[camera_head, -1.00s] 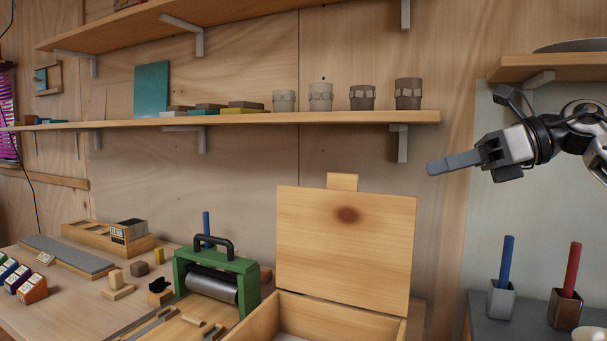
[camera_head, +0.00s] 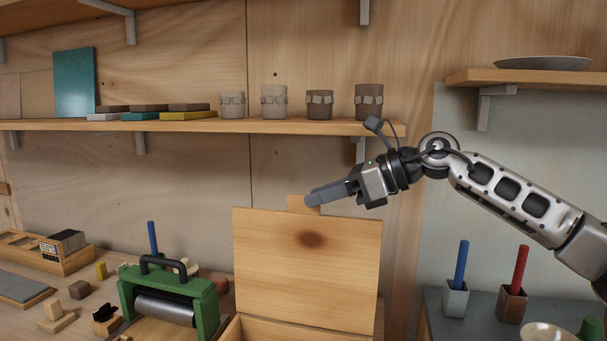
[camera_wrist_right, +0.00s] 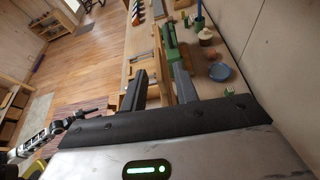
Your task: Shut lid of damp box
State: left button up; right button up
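The damp box (camera_head: 262,328) is a pale wooden box at the bottom middle of the head view; its lower part is cut off. Its lid (camera_head: 285,270) stands up open, with a dark round stain and a small tab (camera_head: 296,203) on the top edge. My right gripper (camera_head: 312,198) points left at the tab and overlaps it in the head view; I cannot tell if they touch. In the right wrist view its two fingers (camera_wrist_right: 159,80) are apart, with pale wood showing between them. My left gripper (camera_wrist_right: 92,107) seems to show small at the left of that view.
A green press (camera_head: 165,295) with a black handle stands left of the box. A shelf (camera_head: 200,126) with several cups and tiles runs behind. At the right, a grey-topped surface bears a blue stick (camera_head: 462,265) and a red stick (camera_head: 520,268) in holders.

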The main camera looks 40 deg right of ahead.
aim_at(303, 196)
jog(key=p+x, duration=0.2)
jog(key=x, duration=0.1)
jog(key=shift+w+r, duration=0.1)
jog(key=shift+r, duration=0.05)
jog(key=shift+w+a+f, duration=0.25)
jog(key=shift+a+f, duration=0.05)
jog(key=shift+f, duration=0.05)
jog(key=shift+c, duration=0.3)
grip_shut()
